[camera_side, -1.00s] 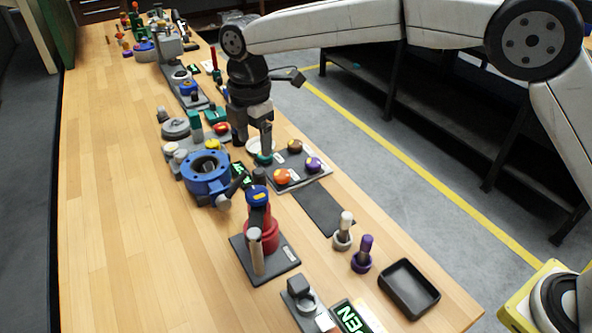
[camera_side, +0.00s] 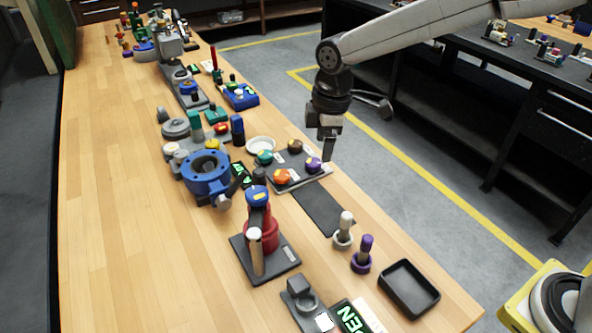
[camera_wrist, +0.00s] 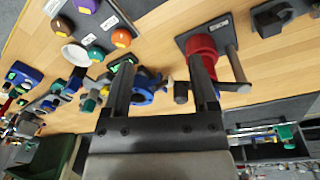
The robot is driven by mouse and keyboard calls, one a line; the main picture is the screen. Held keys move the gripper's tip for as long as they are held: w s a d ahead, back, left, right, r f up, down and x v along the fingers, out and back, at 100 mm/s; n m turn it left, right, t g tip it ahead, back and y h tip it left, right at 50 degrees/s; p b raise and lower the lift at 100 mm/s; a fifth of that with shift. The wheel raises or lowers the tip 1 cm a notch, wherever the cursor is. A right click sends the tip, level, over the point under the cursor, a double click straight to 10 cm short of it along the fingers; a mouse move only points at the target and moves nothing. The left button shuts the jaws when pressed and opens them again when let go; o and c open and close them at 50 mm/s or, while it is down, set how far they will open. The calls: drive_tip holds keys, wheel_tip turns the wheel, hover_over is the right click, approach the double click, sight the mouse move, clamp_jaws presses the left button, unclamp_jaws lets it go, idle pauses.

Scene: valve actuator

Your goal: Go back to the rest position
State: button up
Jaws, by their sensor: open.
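My gripper (camera_side: 329,150) hangs above the right edge of the wooden bench in the side view, near the plate of coloured knobs and clear of it. In the wrist view the two fingers of my gripper (camera_wrist: 160,85) stand apart with nothing held between them. The knob plate (camera_side: 312,180) carries an orange, a purple, a brown and a green knob. A blue valve body (camera_side: 206,180) stands to its left. A red valve (camera_side: 262,232) with a pale handle stands on a dark plate in front; it also shows in the wrist view (camera_wrist: 202,47).
A black tray (camera_side: 409,290), a purple peg (camera_side: 364,252) and a white-topped peg (camera_side: 343,230) stand near the front right edge. A white dish (camera_side: 260,145) and a blue box (camera_side: 240,97) lie farther back. The left side of the bench (camera_side: 110,200) is bare.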

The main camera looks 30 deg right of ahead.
drive_tip(key=s+d+f+m, duration=0.3)
drive_tip(key=s+d+m, duration=0.3)
drive_tip(key=s, duration=0.3)
drive_tip(key=s+d+f+m+t, duration=0.1)
drive_tip(key=s+d+f+m, duration=0.2)
drive_tip(key=s+d+m, duration=0.4)
drive_tip(key=shift+s+d+f+t, duration=0.3)
drive_tip(key=shift+s+d, duration=0.45)
drive_tip(key=shift+s, duration=0.3)
